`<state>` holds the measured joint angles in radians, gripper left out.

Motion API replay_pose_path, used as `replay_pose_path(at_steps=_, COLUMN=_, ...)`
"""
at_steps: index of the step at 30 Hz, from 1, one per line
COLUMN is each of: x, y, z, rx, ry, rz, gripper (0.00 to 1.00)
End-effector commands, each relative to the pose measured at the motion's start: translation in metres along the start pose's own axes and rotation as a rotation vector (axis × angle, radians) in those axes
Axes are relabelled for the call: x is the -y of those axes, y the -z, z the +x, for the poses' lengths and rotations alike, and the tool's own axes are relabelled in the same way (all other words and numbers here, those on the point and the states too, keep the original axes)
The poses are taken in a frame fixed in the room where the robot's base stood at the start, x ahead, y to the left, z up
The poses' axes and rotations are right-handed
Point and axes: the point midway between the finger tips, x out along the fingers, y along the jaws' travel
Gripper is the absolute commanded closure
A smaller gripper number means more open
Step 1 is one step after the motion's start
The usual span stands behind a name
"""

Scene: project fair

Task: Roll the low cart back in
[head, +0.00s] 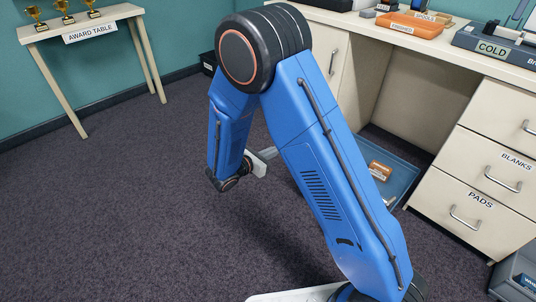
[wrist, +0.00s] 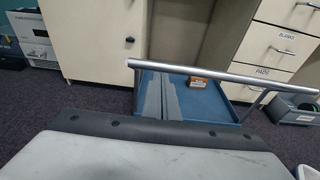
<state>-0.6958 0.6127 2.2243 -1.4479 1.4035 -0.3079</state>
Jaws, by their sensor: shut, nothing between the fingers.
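The low cart is a blue flat tray (head: 403,172) under the desk's open bay, its front part hidden behind my arm in the head view. In the wrist view its blue deck (wrist: 208,103) lies behind a long silver handle bar (wrist: 215,77). A small orange-and-white box (wrist: 198,83) sits on the deck. My gripper (wrist: 160,76) is shut and empty, its grey fingers side by side, tips just below the bar in the picture. I cannot tell whether they touch it. In the head view my gripper (head: 270,153) is partly hidden by my blue arm.
A drawer unit (head: 475,165) stands right of the bay and a cabinet (head: 328,55) left of it. A grey bin (wrist: 297,108) is on the floor at right. The award table (head: 90,22) stands at the far left wall. The dark carpet (head: 110,210) is clear at left.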

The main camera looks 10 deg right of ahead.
Motion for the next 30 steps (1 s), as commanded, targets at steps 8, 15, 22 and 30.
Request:
replay_pose_path(at_steps=8, x=0.001, y=0.000, z=0.041, rx=0.000, ry=0.003, rz=-0.001, gripper=1.00)
replay_pose_path(at_steps=15, x=0.000, y=0.000, z=0.055, rx=0.000, ry=0.001, rz=-0.001, gripper=1.00)
replay_pose_path(at_steps=22, x=0.000, y=0.000, z=0.057, rx=0.000, ry=0.001, rz=0.000, gripper=1.00)
replay_pose_path(at_steps=30, x=0.001, y=-0.001, z=0.060, rx=0.000, ry=0.002, rz=0.000, gripper=1.00)
